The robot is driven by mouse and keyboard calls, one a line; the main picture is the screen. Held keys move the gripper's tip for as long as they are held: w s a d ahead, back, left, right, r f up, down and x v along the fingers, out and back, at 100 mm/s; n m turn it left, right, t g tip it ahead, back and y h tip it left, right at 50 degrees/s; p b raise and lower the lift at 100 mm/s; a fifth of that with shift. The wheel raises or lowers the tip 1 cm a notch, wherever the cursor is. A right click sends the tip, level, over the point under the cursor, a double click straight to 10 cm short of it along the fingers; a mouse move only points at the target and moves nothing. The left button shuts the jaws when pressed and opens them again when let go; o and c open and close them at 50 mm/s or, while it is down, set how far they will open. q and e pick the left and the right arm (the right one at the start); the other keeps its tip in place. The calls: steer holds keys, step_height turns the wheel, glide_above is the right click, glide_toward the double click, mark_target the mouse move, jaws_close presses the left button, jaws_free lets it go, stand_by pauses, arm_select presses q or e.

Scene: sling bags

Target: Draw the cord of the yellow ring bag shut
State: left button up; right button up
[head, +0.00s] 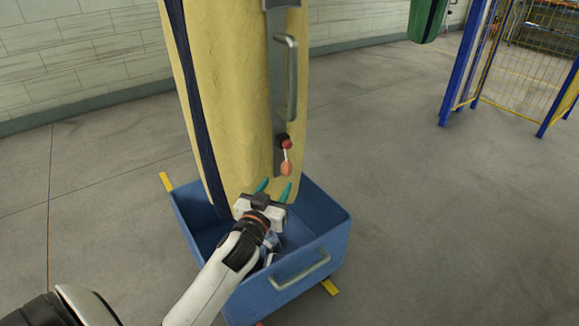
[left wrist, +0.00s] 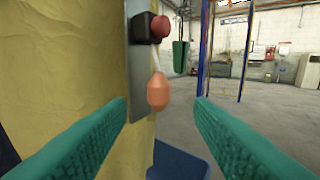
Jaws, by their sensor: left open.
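The yellow bag (head: 225,90) hangs over a blue bin and fills the middle of the head view. A grey metal strip with a handle (head: 291,78) runs down its front. A short pale cord (head: 286,155) hangs from a dark block with a red knob (head: 287,143) and ends in an orange pull (head: 286,169). My left gripper (head: 275,190) is open and empty just below the orange pull. In the left wrist view the orange pull (left wrist: 158,92) shows beyond and between the two teal fingers (left wrist: 160,120), apart from both. The bag's ring is not seen. My right gripper is not in view.
The blue bin (head: 335,240) with a grey handle stands on the floor under the bag, between yellow floor marks (head: 329,287). A green bag (head: 428,18) hangs far right near a blue and yellow fence (head: 510,75).

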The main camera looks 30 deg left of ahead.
mark_target(285, 171)
arm_select(q)
steer(key=x, duration=0.7)
steer(key=shift+w+a+f, duration=0.1)
steer(key=shift+w+a, duration=0.05)
steer(key=shift+w, duration=0.25)
steer(key=shift+w+a+b, duration=0.15)
steer(key=shift+w+b, duration=0.15)
steer(key=shift+w, duration=0.25)
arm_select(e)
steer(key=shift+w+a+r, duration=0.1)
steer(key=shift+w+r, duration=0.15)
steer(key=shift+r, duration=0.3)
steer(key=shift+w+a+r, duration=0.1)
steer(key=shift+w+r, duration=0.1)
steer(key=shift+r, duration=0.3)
arm_select(q)
jaws_close()
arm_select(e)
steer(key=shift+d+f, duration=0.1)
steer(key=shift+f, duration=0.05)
